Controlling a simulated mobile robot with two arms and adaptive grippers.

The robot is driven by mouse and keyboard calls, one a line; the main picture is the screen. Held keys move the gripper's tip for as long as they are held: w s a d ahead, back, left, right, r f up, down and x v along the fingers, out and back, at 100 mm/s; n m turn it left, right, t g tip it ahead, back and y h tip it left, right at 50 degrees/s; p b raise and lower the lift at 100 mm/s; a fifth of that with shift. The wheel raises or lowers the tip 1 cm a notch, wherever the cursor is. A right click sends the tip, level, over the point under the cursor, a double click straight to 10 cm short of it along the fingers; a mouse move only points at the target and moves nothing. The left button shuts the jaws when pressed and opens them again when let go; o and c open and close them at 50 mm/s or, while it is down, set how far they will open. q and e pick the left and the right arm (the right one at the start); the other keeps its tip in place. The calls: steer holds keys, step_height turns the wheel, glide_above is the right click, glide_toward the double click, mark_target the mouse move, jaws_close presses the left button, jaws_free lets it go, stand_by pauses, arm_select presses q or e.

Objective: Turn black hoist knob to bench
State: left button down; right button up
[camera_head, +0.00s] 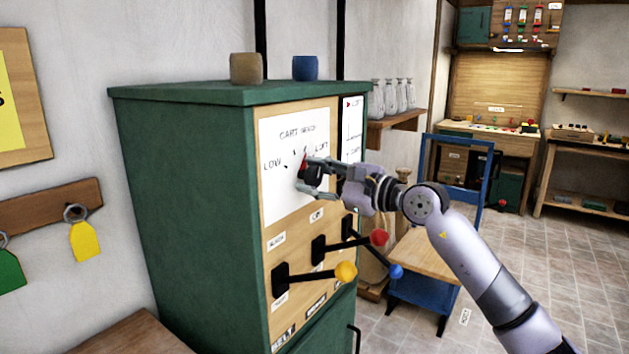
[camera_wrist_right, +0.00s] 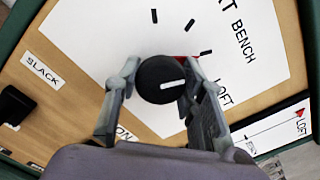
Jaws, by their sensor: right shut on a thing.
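The black hoist knob (camera_wrist_right: 160,80) is round with a white line on its face. It sits on a white dial plate (camera_head: 283,205) headed "CART SEND" on the front of a green cabinet. In the right wrist view the white line points right, roughly toward the LOFT label (camera_wrist_right: 221,94); the BENCH label (camera_wrist_right: 241,40) is above that. A red piece (camera_head: 303,162) shows by the knob, partly hidden by a finger in the wrist view. My right gripper (camera_head: 309,178) is shut on the knob, fingers on both sides. My left gripper is not in view.
Levers with yellow (camera_head: 346,271), red (camera_head: 379,238) and blue (camera_head: 396,271) balls stick out below the dial. A tan pot (camera_head: 246,67) and a blue pot (camera_head: 305,67) stand on the cabinet. A blue-framed cart (camera_head: 428,258) stands to the right, with open tiled floor beyond.

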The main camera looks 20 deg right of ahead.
steer(key=o, duration=1.2)
steer(key=v, duration=1.2)
